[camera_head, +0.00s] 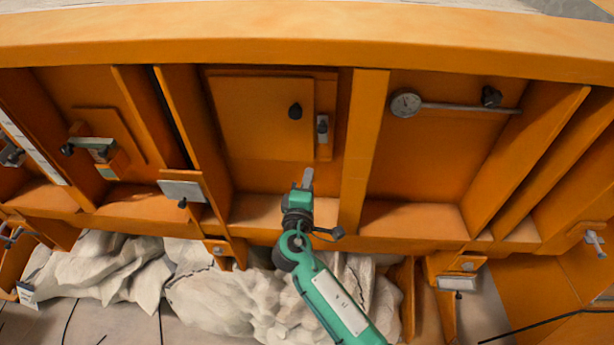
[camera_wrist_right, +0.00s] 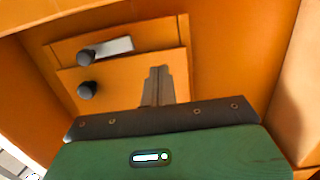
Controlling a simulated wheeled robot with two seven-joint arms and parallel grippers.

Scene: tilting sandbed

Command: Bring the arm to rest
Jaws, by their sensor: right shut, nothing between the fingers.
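My right gripper (camera_head: 308,178) reaches up from the bottom middle on its green arm, in front of an orange panel bay. Its fingers are together with nothing between them. In the right wrist view the gripper (camera_wrist_right: 158,85) points at an orange hatch (camera_wrist_right: 125,75) with a dark round knob (camera_wrist_right: 87,90). The same hatch (camera_head: 255,125) shows in the head view above and left of the fingertips, and they look apart from it. A small latch plate (camera_head: 322,135) with a dark knob sits at the hatch's right edge. My left gripper is not in view.
A round gauge (camera_head: 405,104) with a rod is on the panel to the right. A thick orange beam (camera_head: 300,30) runs along the top, and upright ribs (camera_head: 362,150) divide the bays. Pale crumpled sheeting (camera_head: 220,295) lies below. A small plate (camera_head: 181,190) juts out at left.

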